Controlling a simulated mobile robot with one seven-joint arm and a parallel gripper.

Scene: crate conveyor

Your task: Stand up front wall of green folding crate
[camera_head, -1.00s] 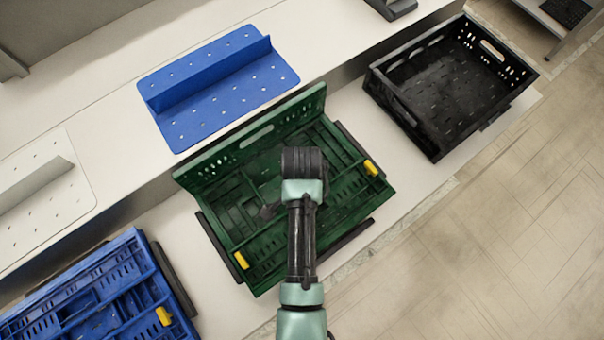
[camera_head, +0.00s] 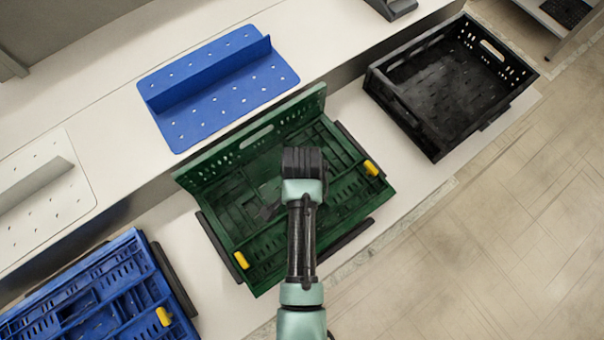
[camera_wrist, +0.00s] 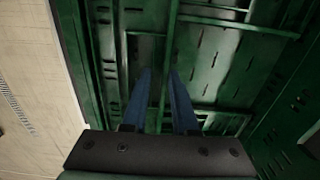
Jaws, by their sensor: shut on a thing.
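The green folding crate (camera_head: 237,215) sits on the low white conveyor. Its far long wall (camera_head: 255,138) stands up, while its other panels lie folded flat inside. The front wall (camera_wrist: 210,65) appears as a ribbed green panel lying down in the wrist view; in the head view my arm covers part of it. My gripper (camera_wrist: 160,75) has its blue fingers on either side of a green rib of this panel and is shut on it. In the head view its fingertips (camera_head: 268,210) are mostly hidden under my wrist.
A blue folded crate (camera_head: 110,290) lies at lower left, close to the green one. An open black crate (camera_head: 450,85) stands at right. A blue perforated bracket (camera_head: 215,88) and a white one (camera_head: 40,200) lie on the raised ledge behind. Open floor (camera_head: 500,240) is at right.

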